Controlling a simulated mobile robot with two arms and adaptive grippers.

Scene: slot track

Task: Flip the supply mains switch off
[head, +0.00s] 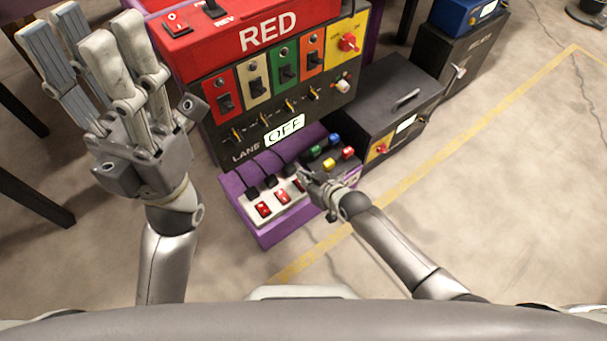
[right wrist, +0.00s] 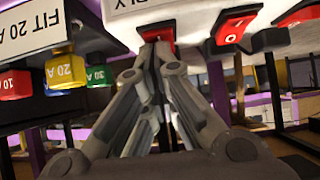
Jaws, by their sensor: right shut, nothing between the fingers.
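A white switch strip (head: 280,207) with red rocker switches lies on a purple shelf. Its right-hand red rocker (head: 299,185) is partly hidden by my right gripper (head: 305,176). In the right wrist view a label ending in "PLY" stands beside a red rocker switch (right wrist: 155,29), evidently the supply switch. The closed fingertips of my right gripper (right wrist: 153,50) are at this rocker and overlap its lower edge; I cannot tell if they touch. Which way it is set is hidden. My left gripper (head: 92,45) is open and empty, raised left of the panel.
The black lane panel (head: 222,139) with coloured switches and an "OFF" display (head: 285,130) stands behind the strip. Coloured fuse blocks (head: 332,150) sit close right of my right gripper. A black box (head: 385,100) stands further right. Black plugs and cables rise from the strip.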

